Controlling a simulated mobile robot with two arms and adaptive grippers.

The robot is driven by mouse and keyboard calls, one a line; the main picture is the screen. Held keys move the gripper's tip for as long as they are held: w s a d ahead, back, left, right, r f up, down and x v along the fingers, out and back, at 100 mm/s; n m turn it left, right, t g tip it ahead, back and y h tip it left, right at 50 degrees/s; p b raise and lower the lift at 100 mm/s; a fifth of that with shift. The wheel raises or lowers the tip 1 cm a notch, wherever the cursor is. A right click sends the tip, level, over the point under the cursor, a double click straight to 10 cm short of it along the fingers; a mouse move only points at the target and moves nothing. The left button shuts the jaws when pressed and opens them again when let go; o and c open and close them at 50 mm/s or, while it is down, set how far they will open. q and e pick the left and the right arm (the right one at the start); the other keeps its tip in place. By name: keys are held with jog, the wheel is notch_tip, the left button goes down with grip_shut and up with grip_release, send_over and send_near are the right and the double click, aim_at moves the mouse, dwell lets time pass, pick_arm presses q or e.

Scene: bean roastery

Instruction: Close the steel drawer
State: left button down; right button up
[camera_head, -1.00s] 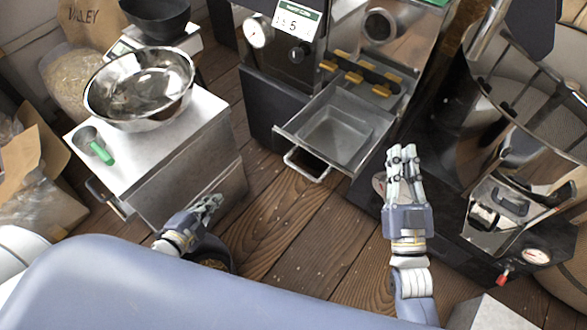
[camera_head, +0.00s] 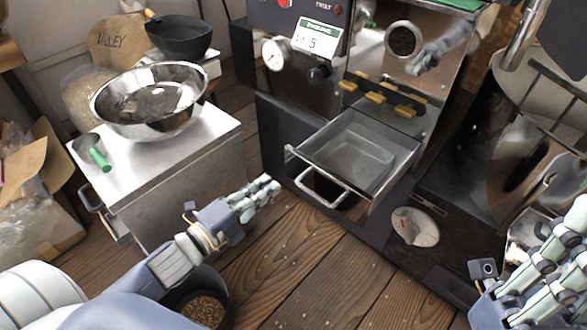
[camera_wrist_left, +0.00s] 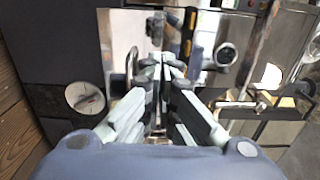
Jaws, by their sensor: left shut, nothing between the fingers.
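The steel drawer (camera_head: 382,186) is pulled out from the front of the dark machine in the head view. Its shallow tray looks empty, and a bar handle (camera_head: 318,190) sticks out at its front. My left gripper (camera_head: 270,187) is shut and empty, left of the handle with a gap between them, pointing toward the drawer. In the left wrist view its fingertips (camera_wrist_left: 162,62) are together in front of blurred metal parts; I cannot tell clearly which is the drawer. My right gripper (camera_head: 575,235) is at the lower right, partly cut off by the frame edge.
A white-topped cabinet (camera_head: 222,128) with a steel bowl (camera_head: 150,125) and a green-handled scoop (camera_head: 98,158) stands at left. The steel hopper (camera_head: 545,150) is at right. Yellow-handled levers (camera_head: 376,97) sit above the drawer. Wooden floor (camera_head: 300,262) is clear below the drawer.

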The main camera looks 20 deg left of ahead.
aim_at(302, 159)
pick_arm(q)
jog(key=b+x, duration=0.2)
jog(key=x, duration=0.6)
jog(key=shift+f, duration=0.1)
jog(key=shift+w+b, duration=0.25)
jog(key=shift+b, duration=0.05)
jog(key=shift+w+d, duration=0.15)
jog(key=shift+w, duration=0.1)
jog(key=shift+w, duration=0.1)
jog(key=shift+w+d, duration=0.1)
jog(key=shift+w, duration=0.15)
jog(key=p+x, duration=0.1)
jog(key=x, duration=1.8)
jog(key=shift+p, duration=0.35)
